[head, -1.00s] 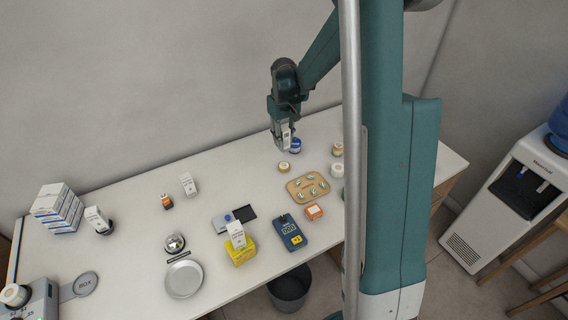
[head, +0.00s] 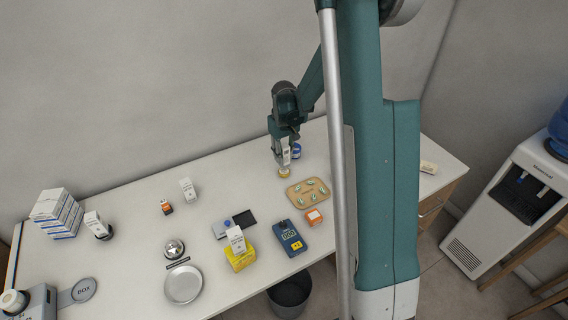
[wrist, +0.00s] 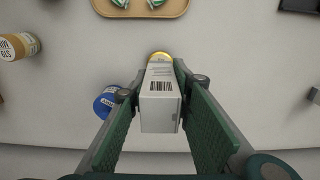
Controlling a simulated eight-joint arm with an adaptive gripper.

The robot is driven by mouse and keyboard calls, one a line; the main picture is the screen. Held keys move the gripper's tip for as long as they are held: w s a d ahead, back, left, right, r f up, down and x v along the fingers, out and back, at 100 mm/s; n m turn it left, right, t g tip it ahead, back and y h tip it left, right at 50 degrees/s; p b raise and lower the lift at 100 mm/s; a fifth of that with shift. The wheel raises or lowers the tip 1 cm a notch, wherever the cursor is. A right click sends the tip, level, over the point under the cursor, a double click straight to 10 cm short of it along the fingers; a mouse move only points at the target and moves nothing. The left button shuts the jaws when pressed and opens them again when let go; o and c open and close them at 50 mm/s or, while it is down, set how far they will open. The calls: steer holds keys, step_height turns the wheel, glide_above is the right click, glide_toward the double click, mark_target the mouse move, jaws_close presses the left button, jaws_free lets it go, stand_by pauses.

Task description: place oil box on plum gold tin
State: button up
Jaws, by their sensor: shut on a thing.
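My gripper (head: 285,160) is shut on a small white box, the oil box (wrist: 160,98), which has a barcode and shows upright between the fingers. It also shows in the head view (head: 286,153). A small round gold tin (head: 284,173), which fits the plum gold tin, stands on the counter just below the gripper. In the wrist view the gold tin (wrist: 160,56) peeks out past the far end of the box, which hides most of it. I cannot tell whether box and tin touch.
A blue-lidded tin (wrist: 106,103) stands close beside the gripper. A wooden tray (head: 308,192) with green-and-white pieces lies in front of the gold tin. An amber jar (wrist: 20,46) stands off to one side. The counter between them is clear.

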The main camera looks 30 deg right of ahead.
mark_target(284, 145)
steer(key=shift+f, duration=1.8)
steer(key=shift+f, duration=0.2)
steer(key=o, duration=0.9)
steer(key=shift+r, duration=0.25)
steer(key=shift+r, duration=6)
